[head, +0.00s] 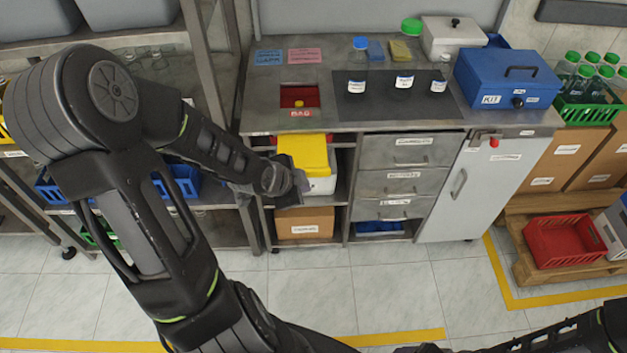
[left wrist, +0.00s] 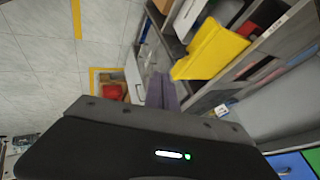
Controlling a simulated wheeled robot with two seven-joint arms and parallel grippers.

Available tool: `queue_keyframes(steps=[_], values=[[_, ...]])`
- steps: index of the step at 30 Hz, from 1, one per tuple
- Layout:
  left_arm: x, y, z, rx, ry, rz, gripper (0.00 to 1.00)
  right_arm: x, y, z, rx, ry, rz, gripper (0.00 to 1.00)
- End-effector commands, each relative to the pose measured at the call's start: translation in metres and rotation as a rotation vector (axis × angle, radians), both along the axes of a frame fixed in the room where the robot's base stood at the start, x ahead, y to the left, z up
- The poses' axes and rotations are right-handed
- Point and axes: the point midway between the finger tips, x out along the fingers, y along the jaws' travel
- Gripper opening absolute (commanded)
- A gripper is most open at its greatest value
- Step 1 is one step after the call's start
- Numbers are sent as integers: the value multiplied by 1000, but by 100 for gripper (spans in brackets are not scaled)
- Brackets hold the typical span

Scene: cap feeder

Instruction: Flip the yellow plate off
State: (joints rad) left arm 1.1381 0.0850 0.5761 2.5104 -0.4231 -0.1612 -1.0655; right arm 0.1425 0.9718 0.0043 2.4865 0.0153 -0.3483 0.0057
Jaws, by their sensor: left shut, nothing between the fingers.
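The yellow plate (head: 303,153) sits over a white box (head: 322,185) in the open bay under the left part of the counter. It looks like a lid with a bent-down front, and it also shows in the left wrist view (left wrist: 211,49). My left gripper (head: 301,183) is shut and empty, just below the plate's front edge and in front of the box. In the left wrist view its closed fingers (left wrist: 161,91) point toward the bay, beside the plate. I cannot tell whether they touch it. My right gripper is out of view.
A cardboard box (head: 303,222) stands on the shelf below. Grey drawers (head: 398,182) and a white cabinet door (head: 468,190) are to the right. A shelf rack with blue bins (head: 180,181) is to the left. The counter (head: 335,120) overhangs the bay.

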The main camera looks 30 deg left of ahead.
Motion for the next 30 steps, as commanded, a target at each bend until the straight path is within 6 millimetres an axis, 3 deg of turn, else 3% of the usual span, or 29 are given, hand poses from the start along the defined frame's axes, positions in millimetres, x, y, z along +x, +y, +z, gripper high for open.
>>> queue_keyframes(steps=[1, 6, 18, 24, 30], values=[[4, -1, -13, -2, -1, -3, 0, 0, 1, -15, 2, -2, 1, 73], [20, -2, -35, -2, -2, -3, 0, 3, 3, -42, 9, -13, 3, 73], [50, -3, -72, -1, -4, -5, 0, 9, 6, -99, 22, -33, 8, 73], [72, 17, -62, -2, -1, 0, 0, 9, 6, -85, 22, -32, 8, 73], [79, 22, -63, -1, 0, -1, 0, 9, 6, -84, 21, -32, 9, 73]])
